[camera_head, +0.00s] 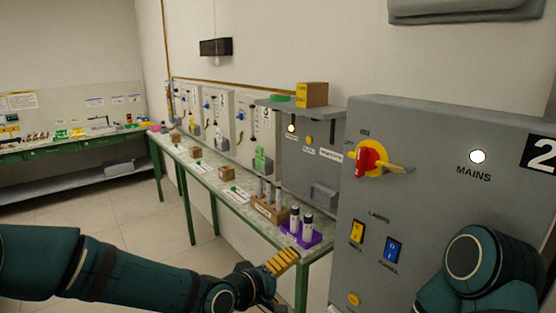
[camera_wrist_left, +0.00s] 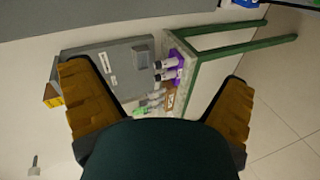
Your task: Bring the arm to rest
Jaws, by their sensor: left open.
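My left arm comes in from the left in the head view, and its gripper (camera_head: 282,262) hangs in the air in front of the near end of the long bench. In the left wrist view the gripper (camera_wrist_left: 158,108) shows its two yellow-brown fingers wide apart with nothing between them. A wooden rack (camera_head: 268,208) with several grey rods stands on the bench. Beside it is a purple tray (camera_head: 303,237) with dark, white-banded cylinders, also seen in the left wrist view (camera_wrist_left: 177,73). Part of my right arm shows at the lower right; its gripper is out of view.
A large grey panel (camera_head: 430,180) with a red and yellow switch (camera_head: 371,160) stands close on the right. The green-legged bench (camera_head: 215,190) runs along the wall with small boxes on it. Open tiled floor (camera_head: 120,225) lies to the left.

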